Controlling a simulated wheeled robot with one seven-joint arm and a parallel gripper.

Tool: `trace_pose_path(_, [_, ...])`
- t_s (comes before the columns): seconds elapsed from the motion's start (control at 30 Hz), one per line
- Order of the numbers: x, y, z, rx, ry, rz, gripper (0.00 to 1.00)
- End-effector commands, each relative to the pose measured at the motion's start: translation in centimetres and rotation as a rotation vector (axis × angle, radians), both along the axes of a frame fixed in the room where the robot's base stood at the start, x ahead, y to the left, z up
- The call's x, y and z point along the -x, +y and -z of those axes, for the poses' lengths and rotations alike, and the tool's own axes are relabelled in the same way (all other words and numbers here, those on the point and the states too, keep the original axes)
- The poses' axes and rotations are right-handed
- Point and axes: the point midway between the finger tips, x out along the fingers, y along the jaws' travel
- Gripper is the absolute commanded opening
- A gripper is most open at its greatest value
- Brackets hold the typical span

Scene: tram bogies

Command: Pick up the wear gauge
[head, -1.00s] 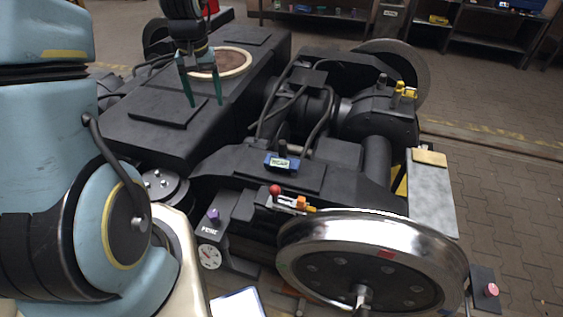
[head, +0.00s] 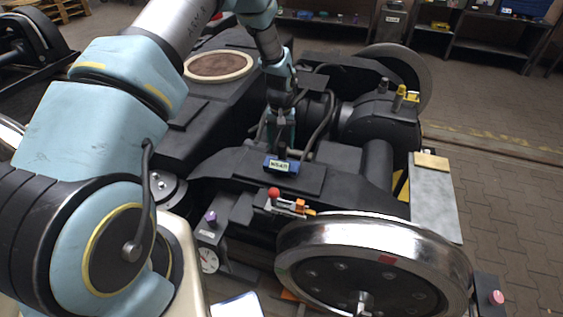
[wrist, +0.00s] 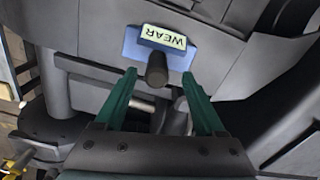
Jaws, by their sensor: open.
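The wear gauge (head: 281,166) is a small blue block with a pale label reading WEAR and a dark upright knob. It rests on the dark flat top of the bogie frame (head: 240,177). In the wrist view the gauge (wrist: 188,52) lies just beyond the fingertips, its label upside down and its dark knob pointing toward my gripper. My gripper (wrist: 158,75) has green fingers, open, one on each side of the knob's line and not visibly touching it. In the head view my gripper (head: 281,125) hangs just above and behind the gauge, pointing down.
A red-knobbed clamp (head: 285,202) sits in front of the gauge, above a shiny steel wheel (head: 375,235). Cables and a motor housing (head: 375,125) stand behind and to the right. A dial gauge (head: 208,260) hangs at the front left.

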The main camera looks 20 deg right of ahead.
Motion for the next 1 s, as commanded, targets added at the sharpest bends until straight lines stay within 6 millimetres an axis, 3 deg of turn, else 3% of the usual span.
trace_pose_path(0.17, [0.2, 0.0, 1.0, -0.002, 0.002, 0.000, 0.72])
trace_pose_path(0.5, [0.4, -0.3, 5.0, -0.001, 0.000, 0.000, 0.72])
trace_pose_path(0.8, [0.4, -0.3, 5.4, 0.000, -0.001, 0.000, 0.72])
trace_pose_path(1.0, [0.4, -0.3, 5.4, 0.000, -0.001, 0.000, 0.51])
